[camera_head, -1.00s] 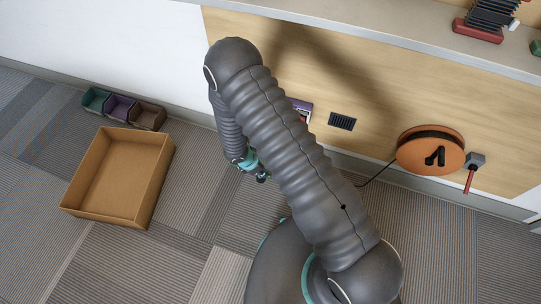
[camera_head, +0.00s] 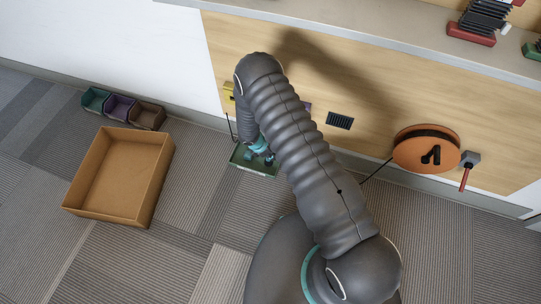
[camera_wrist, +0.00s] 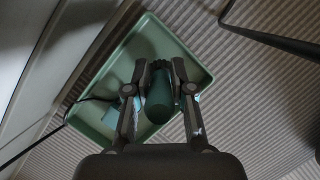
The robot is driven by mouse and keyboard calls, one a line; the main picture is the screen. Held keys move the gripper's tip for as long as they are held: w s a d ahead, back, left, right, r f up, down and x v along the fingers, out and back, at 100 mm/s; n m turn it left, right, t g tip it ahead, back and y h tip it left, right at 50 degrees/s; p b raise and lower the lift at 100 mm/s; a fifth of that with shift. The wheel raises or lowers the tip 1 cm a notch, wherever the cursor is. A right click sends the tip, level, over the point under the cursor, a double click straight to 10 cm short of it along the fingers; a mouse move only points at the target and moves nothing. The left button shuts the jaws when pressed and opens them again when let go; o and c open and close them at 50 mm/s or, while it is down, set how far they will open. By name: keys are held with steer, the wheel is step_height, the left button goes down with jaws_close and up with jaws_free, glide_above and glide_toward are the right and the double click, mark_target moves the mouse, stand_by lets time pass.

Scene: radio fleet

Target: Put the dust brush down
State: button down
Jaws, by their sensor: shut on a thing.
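The dust brush shows as a dark green, rounded handle (camera_wrist: 159,97) in the middle of the wrist view. My gripper (camera_wrist: 159,76) is shut on it, one finger on each side. Below it in that view lies a shallow green tray (camera_wrist: 186,53). In the head view the tray (camera_head: 240,161) is on the floor by the panelled wall, and my gripper (camera_head: 262,150) is over it, partly behind my arm. The brush cannot be made out in the head view. I cannot tell whether it touches the tray.
An open cardboard box (camera_head: 119,180) stands on the carpet at left, with small green, purple and brown bins (camera_head: 120,107) behind it. An orange cable reel (camera_head: 424,150) is on the wall at right. A dark cable (camera_wrist: 88,100) reaches the tray in the wrist view.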

steer(key=shift+x, duration=0.85)
steer(key=shift+a+f, duration=0.1)
steer(key=shift+a, duration=0.1)
steer(key=c, duration=1)
jaws_free()
steer(key=v, duration=1.2)
